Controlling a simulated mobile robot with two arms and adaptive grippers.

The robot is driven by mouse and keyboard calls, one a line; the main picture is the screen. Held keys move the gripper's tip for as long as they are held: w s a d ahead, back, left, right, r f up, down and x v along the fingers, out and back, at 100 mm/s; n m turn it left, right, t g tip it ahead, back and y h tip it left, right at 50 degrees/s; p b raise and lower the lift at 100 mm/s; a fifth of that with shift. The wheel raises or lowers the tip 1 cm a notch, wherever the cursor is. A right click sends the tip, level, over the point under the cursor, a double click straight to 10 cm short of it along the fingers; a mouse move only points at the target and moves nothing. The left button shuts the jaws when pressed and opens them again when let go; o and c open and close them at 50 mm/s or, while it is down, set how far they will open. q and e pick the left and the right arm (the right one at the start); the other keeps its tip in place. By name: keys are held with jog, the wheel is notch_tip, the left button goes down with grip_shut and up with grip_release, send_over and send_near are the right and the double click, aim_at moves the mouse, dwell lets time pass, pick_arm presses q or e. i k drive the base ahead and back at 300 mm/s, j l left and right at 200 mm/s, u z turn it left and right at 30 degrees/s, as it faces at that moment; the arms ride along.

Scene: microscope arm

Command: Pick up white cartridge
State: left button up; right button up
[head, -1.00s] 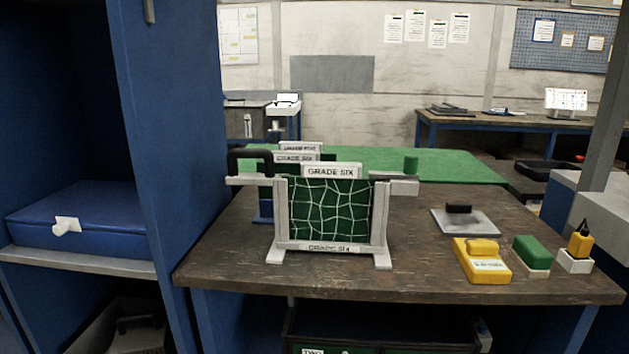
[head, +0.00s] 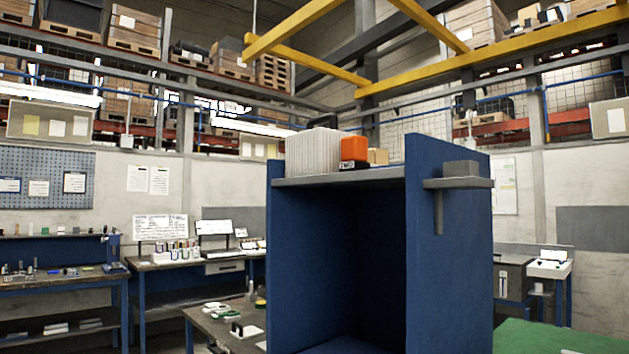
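A white ribbed block (head: 312,158) stands upright on the top shelf of a blue cabinet, and it looks like the white cartridge. A dark handle-like shape (head: 322,120) shows above or behind it; I cannot tell whether they are joined. Neither of my grippers is in view.
On the cabinet's top shelf (head: 335,181), an orange box with a black base (head: 354,152) and a tan block (head: 378,156) stand right of the white block. A grey bracket (head: 458,182) juts from the blue right panel (head: 445,250). Workbenches stand behind on the left.

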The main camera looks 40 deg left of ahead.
aim_at(313, 151)
jog(key=u, duration=1.1)
jog(key=l+z, duration=0.1)
jog(key=i+l, duration=0.05)
